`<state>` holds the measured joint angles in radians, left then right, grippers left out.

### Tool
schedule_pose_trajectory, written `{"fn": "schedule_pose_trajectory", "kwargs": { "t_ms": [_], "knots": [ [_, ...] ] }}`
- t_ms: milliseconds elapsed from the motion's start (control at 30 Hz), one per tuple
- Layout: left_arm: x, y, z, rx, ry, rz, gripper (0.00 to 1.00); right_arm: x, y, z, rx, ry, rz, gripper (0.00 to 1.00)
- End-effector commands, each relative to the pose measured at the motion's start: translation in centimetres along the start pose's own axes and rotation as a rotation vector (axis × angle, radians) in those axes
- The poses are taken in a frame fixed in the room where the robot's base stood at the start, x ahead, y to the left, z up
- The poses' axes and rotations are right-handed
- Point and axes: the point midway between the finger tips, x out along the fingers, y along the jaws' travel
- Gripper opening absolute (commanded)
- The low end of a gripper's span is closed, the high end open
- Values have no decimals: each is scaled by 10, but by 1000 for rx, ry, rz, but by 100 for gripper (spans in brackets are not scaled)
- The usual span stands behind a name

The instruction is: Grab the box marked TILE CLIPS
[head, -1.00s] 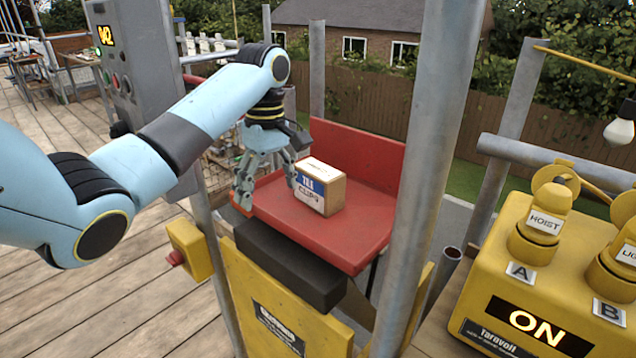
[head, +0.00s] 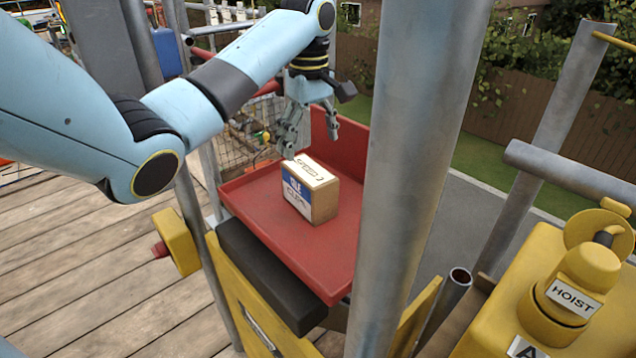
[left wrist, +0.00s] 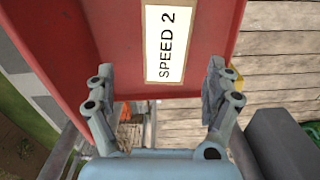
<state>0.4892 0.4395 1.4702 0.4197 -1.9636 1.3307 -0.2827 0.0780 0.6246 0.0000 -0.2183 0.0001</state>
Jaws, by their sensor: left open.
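The box (head: 311,189) is brown cardboard with a blue and white front label reading roughly TILE CLIPS, partly legible, and a pale printed top. It sits upright on the red tray (head: 263,228) in the head view. My left gripper (head: 310,138) is open and empty, above and just behind the box, with its fingers pointing down. In the left wrist view its two fingers (left wrist: 158,88) are spread apart over a red surface. A pale strip reading SPEED 2 (left wrist: 165,42) shows there; I cannot tell whether it is on the box. My right gripper is out of view.
A thick grey post (head: 410,170) stands right of the tray. A black block (head: 270,275) lies along the tray's front edge. A yellow control box (head: 480,325) with a HOIST knob (head: 572,297) is at lower right. A yellow box with a red button (head: 178,240) is at left.

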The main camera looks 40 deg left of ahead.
Motion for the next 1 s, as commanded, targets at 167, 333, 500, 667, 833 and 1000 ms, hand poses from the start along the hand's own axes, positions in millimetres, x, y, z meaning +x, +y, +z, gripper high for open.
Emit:
{"fn": "schedule_pose_trajectory", "kwargs": {
  "t_ms": [167,333,500,667,833,1000],
  "knots": [
    [31,-1,1,1,-2,-2,87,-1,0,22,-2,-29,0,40],
    [44,-1,1,1,-1,-1,87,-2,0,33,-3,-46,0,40],
    [68,-6,4,0,-2,-3,87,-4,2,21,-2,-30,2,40],
    [89,-6,4,1,-1,-1,87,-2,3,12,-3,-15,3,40],
    [93,-6,4,2,1,0,87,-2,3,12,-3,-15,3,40],
    [93,-6,4,1,0,0,79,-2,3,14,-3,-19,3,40]
  ]
}}
